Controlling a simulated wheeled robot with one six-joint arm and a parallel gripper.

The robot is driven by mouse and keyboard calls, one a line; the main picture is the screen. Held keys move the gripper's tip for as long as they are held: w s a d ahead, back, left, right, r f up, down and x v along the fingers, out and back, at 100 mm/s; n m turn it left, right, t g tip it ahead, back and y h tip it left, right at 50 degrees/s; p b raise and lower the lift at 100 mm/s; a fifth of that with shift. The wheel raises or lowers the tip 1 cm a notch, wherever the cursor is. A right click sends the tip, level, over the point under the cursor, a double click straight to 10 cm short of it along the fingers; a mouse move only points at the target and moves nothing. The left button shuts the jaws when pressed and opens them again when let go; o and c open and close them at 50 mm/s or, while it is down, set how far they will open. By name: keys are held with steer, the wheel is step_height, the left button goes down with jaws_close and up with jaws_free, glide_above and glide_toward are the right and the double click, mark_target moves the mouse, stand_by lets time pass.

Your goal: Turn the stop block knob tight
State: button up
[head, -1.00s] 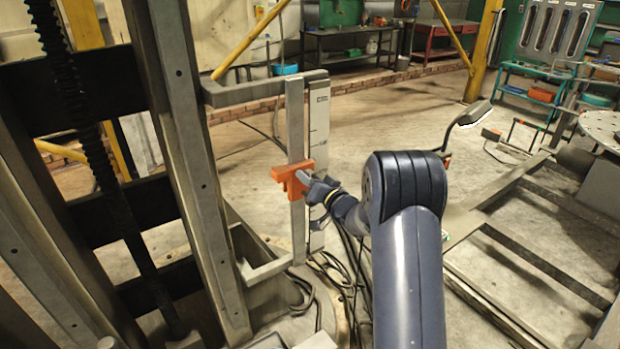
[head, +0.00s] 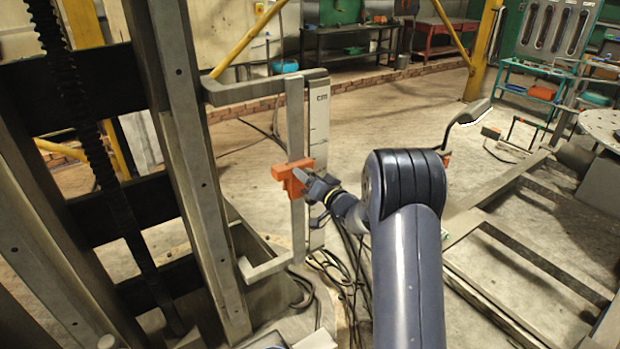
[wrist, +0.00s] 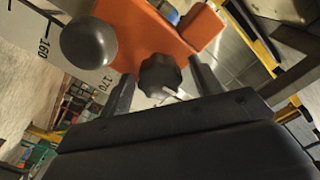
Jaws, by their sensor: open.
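The orange stop block (head: 283,174) sits on an upright metal bar (head: 297,120) in the head view. It also shows at the top of the wrist view (wrist: 150,35). Its dark lobed knob (wrist: 160,72) faces my gripper in the wrist view, and is hidden in the head view. My gripper (wrist: 160,80) is open, with one finger on each side of the knob. I cannot tell whether the fingers touch it. In the head view my gripper (head: 304,180) is at the right side of the block.
A grey ball (wrist: 88,43) is left of the knob in the wrist view. A white centimetre scale (head: 319,130) stands behind the bar. Heavy steel uprights (head: 185,150) stand left. Loose cables (head: 345,275) lie on the floor below. A steel frame (head: 530,250) is at right.

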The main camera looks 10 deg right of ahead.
steer(key=b+v, duration=0.2)
steer(key=v, duration=0.8)
steer(key=shift+s+d, duration=0.2)
steer(key=shift+s, duration=0.15)
steer(key=p+x, duration=0.2)
steer(key=x, duration=0.8)
steer(key=shift+w+a, duration=0.15)
steer(key=shift+w, duration=0.25)
